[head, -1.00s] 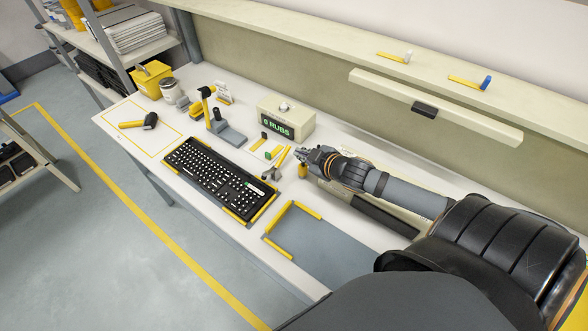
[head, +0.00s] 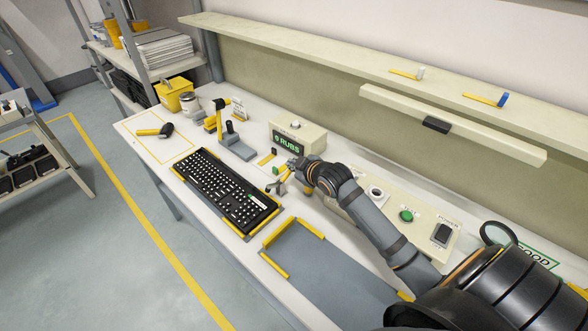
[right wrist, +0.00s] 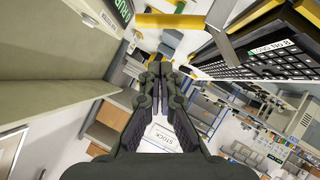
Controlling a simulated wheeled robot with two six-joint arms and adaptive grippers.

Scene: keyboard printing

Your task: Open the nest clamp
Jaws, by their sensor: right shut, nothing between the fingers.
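The black keyboard (head: 225,192) lies in its nest on the bench, with yellow edging at its right end. The nest clamp (head: 274,187), a small grey piece with a yellow lever, stands just beyond the keyboard's right end. My right gripper (head: 291,168) is shut and empty, beside the lever and partly hiding it; contact cannot be told. In the right wrist view the closed fingertips (right wrist: 161,68) are in the centre. A yellow bar (right wrist: 168,20), probably the clamp lever, crosses above them, and the keyboard (right wrist: 265,50) is at upper right. My left gripper is not in view.
A control panel (head: 408,215) with a green button lies under and beyond my right arm. A grey mat (head: 325,265) with yellow corners is clear.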

